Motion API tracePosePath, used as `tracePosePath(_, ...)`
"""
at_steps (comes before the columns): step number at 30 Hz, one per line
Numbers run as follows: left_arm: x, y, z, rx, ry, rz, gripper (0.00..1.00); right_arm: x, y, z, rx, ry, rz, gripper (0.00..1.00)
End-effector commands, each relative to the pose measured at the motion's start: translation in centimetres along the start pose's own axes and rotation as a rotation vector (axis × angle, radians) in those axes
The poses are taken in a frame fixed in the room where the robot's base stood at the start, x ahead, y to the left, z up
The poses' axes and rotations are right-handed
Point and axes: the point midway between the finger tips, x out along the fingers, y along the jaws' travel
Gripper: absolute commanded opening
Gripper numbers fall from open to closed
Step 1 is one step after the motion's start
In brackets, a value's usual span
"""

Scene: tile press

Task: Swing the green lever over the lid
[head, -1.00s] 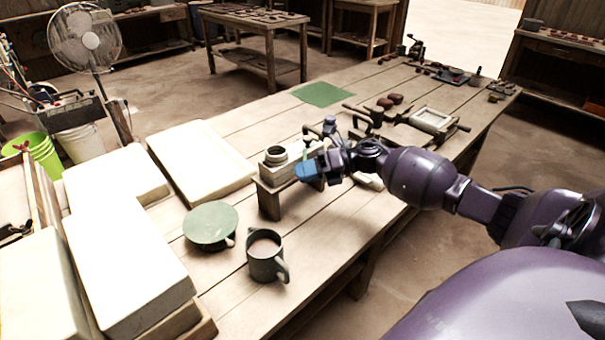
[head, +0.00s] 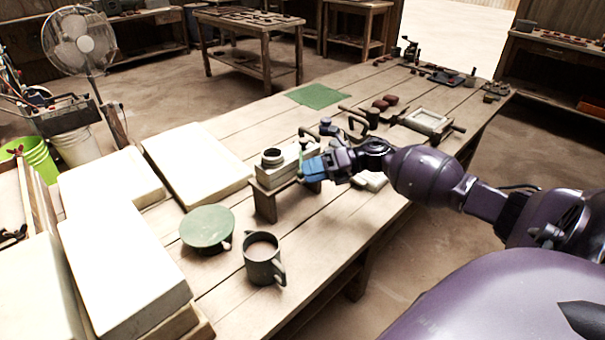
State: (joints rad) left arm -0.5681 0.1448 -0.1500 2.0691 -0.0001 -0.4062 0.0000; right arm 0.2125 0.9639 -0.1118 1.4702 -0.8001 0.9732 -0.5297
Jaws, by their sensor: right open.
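The press is a pale block (head: 287,170) on a low wooden stand in the middle of the table. A dark round piece (head: 272,157), which looks like its lid, sits on the block's left part. A small greenish upright piece (head: 304,145) at the block's right end looks like the green lever; its lower part is hidden by my right gripper. My right gripper (head: 312,168), with blue fingers, is open at the right end of the block, close to the lever. I cannot tell whether it touches the lever. My left gripper is not in view.
A green round-topped stand (head: 208,227) and a dark mug (head: 263,262) stand in front of the press. White slabs (head: 196,162) lie to the left. A framed mould (head: 427,123) and several dark lumps lie behind. A green mat (head: 317,95) lies farther back.

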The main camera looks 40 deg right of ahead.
Motion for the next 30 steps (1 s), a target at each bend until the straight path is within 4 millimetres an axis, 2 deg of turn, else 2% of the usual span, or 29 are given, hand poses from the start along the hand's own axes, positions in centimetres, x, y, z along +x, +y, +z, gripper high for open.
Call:
tracePosePath(6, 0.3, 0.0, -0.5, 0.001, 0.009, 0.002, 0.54, -4.2, -0.1, 0.0, 0.000, 0.000, -0.004, 0.54)
tracePosePath(13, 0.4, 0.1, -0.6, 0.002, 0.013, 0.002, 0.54, -7.2, 0.0, 0.0, -0.002, 0.001, -0.002, 0.54)
tracePosePath(18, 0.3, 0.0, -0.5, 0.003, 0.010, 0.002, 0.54, -8.0, 0.0, 0.1, -0.002, 0.000, 0.000, 0.54)
tracePosePath(26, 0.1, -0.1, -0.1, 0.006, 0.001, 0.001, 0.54, -8.1, 0.0, 0.1, -0.002, 0.000, 0.000, 0.54)
tracePosePath(30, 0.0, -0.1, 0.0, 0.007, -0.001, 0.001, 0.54, -7.5, 0.2, 0.1, -0.010, 0.019, 0.004, 0.33)
